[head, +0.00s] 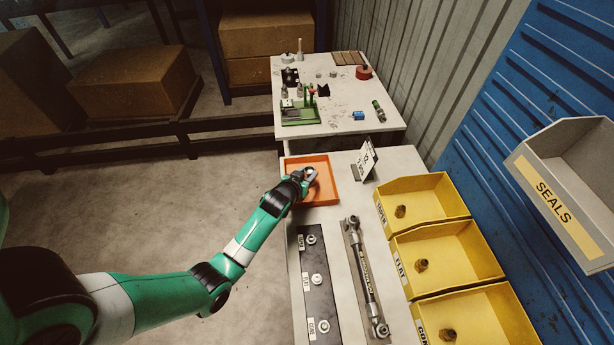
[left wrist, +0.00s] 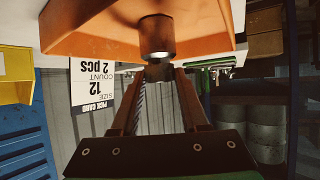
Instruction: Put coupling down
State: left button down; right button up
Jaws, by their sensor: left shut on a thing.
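My left gripper (head: 309,174) reaches over the orange tray (head: 329,195) on the near table. In the left wrist view the fingers of the left gripper (left wrist: 160,72) are shut on a small cylindrical coupling (left wrist: 157,38). The coupling has a brownish body and a bright metal band at the fingertips. It is seen against the orange tray (left wrist: 80,42), which fills the top of that upside-down view. I cannot tell whether the coupling touches the tray floor. In the head view the gripper mostly hides the coupling. My right gripper is not in view.
A pick card (head: 366,162) stands just right of the tray. Yellow bins (head: 440,262) line the table's right side. A dark fitting board (head: 318,290) and a hose assembly (head: 366,280) lie nearer. A green crimper (head: 300,116) stands on the back table.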

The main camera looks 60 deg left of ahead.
pick_arm(q)
jog(key=shift+w+r, duration=0.1)
jog(key=shift+f, duration=0.25)
jog(key=shift+c, duration=2.1)
grip_release()
jog(key=shift+d+r, duration=0.1)
jog(key=shift+r, duration=0.25)
jog(key=p+v, duration=0.3)
jog(key=v, duration=0.8)
jog(key=shift+s+d+p, duration=0.2)
jog(key=shift+s+p, duration=0.15)
jog(key=shift+s, duration=0.05)
